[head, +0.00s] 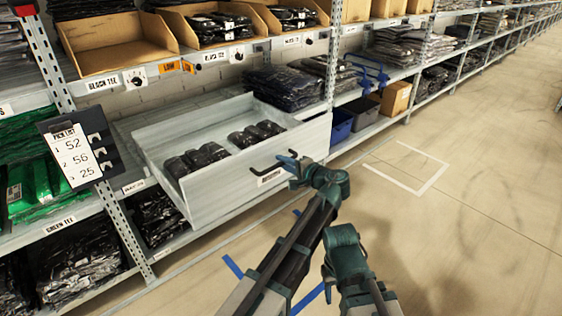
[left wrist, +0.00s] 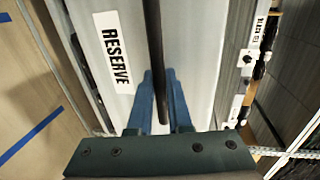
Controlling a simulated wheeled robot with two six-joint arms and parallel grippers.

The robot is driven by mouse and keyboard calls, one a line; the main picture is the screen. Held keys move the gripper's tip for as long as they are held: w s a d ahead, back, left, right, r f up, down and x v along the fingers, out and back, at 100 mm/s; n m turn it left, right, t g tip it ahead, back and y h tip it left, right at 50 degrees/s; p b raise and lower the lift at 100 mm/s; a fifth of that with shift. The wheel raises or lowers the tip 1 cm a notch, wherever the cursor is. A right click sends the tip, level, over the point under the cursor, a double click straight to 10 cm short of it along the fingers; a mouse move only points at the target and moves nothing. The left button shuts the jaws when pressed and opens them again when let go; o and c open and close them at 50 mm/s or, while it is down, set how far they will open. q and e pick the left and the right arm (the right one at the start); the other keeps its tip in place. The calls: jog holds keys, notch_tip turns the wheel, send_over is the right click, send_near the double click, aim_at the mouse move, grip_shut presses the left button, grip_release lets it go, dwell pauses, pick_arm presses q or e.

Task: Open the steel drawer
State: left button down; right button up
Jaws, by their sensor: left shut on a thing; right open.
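The steel drawer (head: 228,192) is pulled out of the lower shelf, and its inside shows from above. Its front carries a label, which reads RESERVE in the left wrist view (left wrist: 117,52). A dark bar handle (head: 266,167) sticks out from the drawer front. My left gripper (head: 288,162) is shut on this handle. In the left wrist view the dark handle bar (left wrist: 153,40) runs between its blue fingers. Several black rolled garments (head: 195,160) lie in two groups inside the drawer. My right arm shows at the lower middle, but its fingers do not show.
A pick list board (head: 77,150) hangs on the left rack post. Green packs (head: 33,185) lie on the shelf at left. A blue bin (head: 341,125) and a cardboard box (head: 396,98) stand right of the drawer. The aisle floor (head: 480,190) at right is clear.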

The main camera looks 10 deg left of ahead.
pick_arm(q)
jog(key=shift+s+d, duration=0.25)
jog(key=shift+d, duration=0.05)
pick_arm(e)
jog(key=shift+s+d, duration=0.15)
pick_arm(q)
jog(key=c, duration=0.8)
grip_release()
jog(key=shift+c, duration=0.2)
